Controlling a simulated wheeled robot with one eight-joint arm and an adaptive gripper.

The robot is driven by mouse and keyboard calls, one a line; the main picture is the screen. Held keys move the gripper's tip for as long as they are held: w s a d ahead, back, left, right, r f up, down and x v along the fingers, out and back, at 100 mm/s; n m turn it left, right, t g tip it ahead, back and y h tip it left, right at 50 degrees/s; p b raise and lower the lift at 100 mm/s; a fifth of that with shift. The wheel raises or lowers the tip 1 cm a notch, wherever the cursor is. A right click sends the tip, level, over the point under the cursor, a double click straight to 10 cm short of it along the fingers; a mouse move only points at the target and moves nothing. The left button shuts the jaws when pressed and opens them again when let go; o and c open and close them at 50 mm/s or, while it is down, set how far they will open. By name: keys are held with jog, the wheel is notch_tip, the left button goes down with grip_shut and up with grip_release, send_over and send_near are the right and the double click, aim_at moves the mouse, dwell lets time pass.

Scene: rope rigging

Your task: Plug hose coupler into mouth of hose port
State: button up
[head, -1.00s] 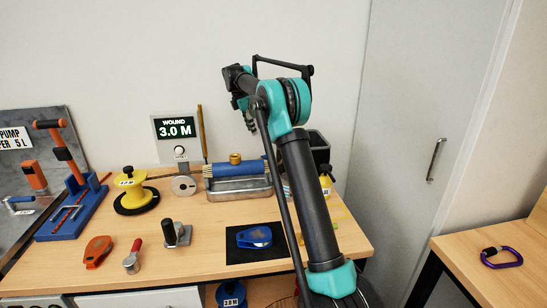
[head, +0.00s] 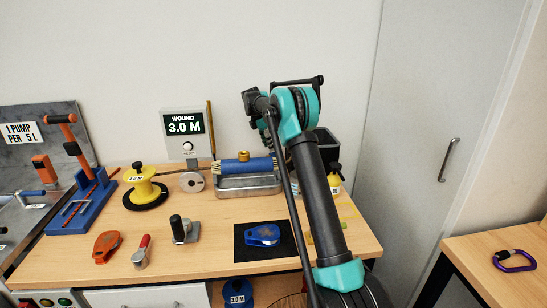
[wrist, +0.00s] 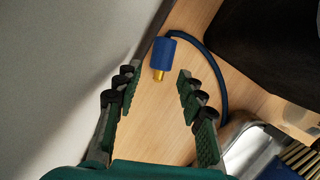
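The hose coupler (wrist: 165,52) is a blue cylinder with a brass tip, lying on the wooden bench in the wrist view. A blue hose (wrist: 212,70) curves from its top round to the right. My gripper (wrist: 159,88) is open and empty; its fingers point toward the coupler, which lies beyond and between the tips. In the head view my gripper (head: 268,125) is mostly hidden by my own arm, above the back of the bench. The coupler is hidden there. I cannot make out the mouth of the hose port for certain in either view.
A metal tray (head: 240,190) with a blue roller (head: 235,166) stands right of the yellow spool (head: 142,188). A black bin (head: 325,148) is behind my arm. In the wrist view a pale wall (wrist: 50,70) is close on the left. The bench front has several tools.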

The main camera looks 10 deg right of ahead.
jog(key=shift+x, duration=2.7)
jog(key=shift+s+d, duration=0.1)
grip_shut()
